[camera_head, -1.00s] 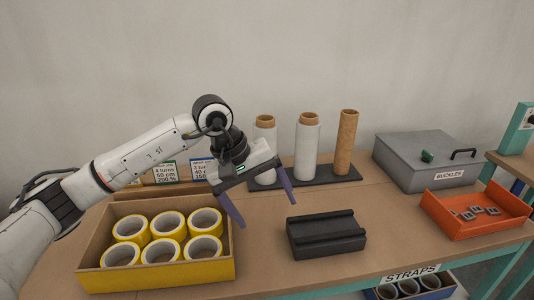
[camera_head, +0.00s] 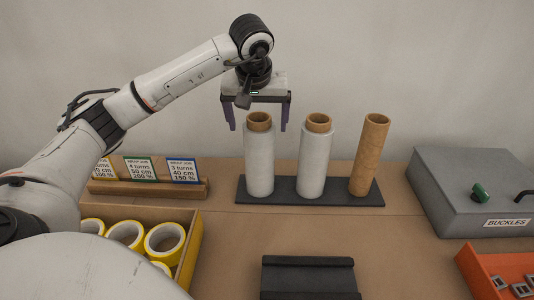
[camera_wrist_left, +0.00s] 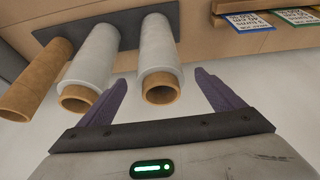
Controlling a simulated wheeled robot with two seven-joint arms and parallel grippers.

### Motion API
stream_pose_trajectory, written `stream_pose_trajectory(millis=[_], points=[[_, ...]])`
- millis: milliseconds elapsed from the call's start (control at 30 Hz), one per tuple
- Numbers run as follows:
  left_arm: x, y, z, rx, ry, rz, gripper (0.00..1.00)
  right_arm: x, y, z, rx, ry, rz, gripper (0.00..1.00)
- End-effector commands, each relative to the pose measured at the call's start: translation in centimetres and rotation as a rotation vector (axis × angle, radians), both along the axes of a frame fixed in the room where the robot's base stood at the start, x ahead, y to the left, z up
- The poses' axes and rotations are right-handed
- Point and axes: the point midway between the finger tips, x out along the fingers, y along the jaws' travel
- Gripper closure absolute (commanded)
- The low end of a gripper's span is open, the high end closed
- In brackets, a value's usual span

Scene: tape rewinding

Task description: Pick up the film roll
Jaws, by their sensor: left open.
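Two white film rolls on brown cardboard cores stand upright on a dark base (camera_head: 285,191): a left roll (camera_head: 260,165) and a middle roll (camera_head: 312,163). A bare cardboard core (camera_head: 370,155) stands at the right end. My left gripper (camera_head: 258,127) is open and empty, pointing down at the top of the left roll, its purple fingers to either side of the core's end. In the left wrist view, that roll (camera_wrist_left: 158,52) lies between the fingers (camera_wrist_left: 160,80), with gaps on both sides; the middle roll (camera_wrist_left: 95,55) is beside it. My right gripper is out of view.
A wooden holder (camera_head: 150,188) with several job cards stands left of the rolls. A box of yellow tape rolls (camera_head: 187,262) is at front left. A black block (camera_head: 310,277) lies in front. A grey buckles box (camera_head: 470,190) and orange tray (camera_head: 497,272) are right.

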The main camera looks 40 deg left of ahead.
Motion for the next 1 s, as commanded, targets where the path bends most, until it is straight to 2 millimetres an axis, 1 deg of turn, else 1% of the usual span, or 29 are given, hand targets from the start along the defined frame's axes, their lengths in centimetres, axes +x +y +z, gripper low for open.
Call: stream_pose_trajectory(millis=[33,167,267,533,667,867,1000], points=[[0.2,0.2,-0.8,-0.001,0.003,0.000,0.12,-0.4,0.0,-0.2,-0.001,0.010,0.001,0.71],[0.6,0.5,-1.8,-0.001,0.000,-0.001,0.12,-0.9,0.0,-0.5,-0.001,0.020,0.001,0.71],[0.9,0.6,-2.4,-0.002,0.001,-0.001,0.12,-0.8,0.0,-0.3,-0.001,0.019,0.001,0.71],[2.2,1.6,-5.9,-0.002,0.002,0.000,0.12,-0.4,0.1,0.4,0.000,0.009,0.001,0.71],[2.4,1.8,-6.6,-0.002,0.000,-0.002,0.12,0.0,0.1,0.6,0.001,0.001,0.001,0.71],[2.5,1.8,-6.7,-0.002,-0.001,-0.002,0.12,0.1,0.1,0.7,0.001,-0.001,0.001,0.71],[2.5,1.8,-6.6,-0.001,-0.001,-0.002,0.36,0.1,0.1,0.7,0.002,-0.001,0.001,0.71]])
